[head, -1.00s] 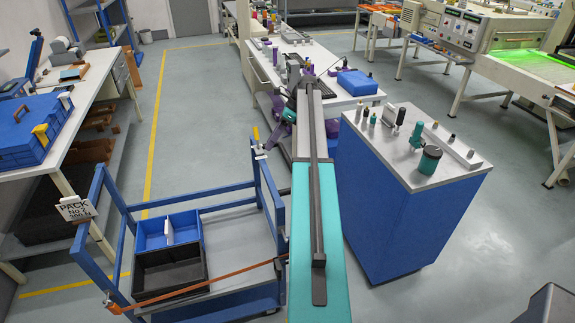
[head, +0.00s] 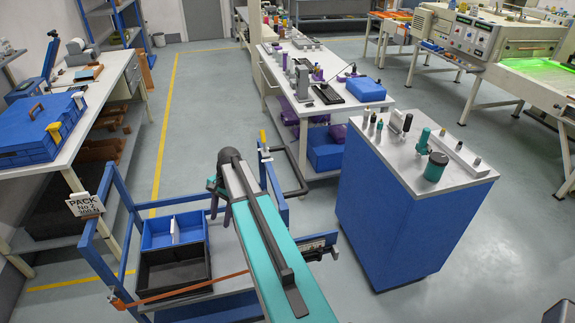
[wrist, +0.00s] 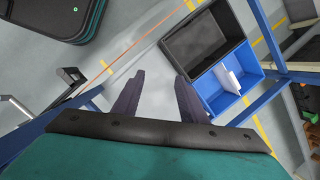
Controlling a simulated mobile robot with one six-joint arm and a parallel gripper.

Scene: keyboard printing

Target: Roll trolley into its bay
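The trolley is a blue-framed cart (head: 117,268) at the lower left of the head view. It carries a blue bin (head: 155,232) and a black bin (head: 148,276); an orange strap (head: 180,288) runs across its near side. A card reading "PACK No 2" (head: 85,204) hangs on its left post. My gripper (head: 220,211) is over the trolley, fingers downward. In the wrist view its two purple fingers (wrist: 159,82) stand apart with nothing between them, beside the bins. My arm hides part of the trolley's right side. Yellow lines (head: 163,130) mark the floor; which area is the bay is unclear.
A blue cabinet (head: 395,205) with tools on top stands right of the trolley. A white bench (head: 88,85) is at the left, another table (head: 330,104) behind. A dark bent bar (head: 299,170) stands at the trolley's far right corner. The aisle behind the trolley is clear.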

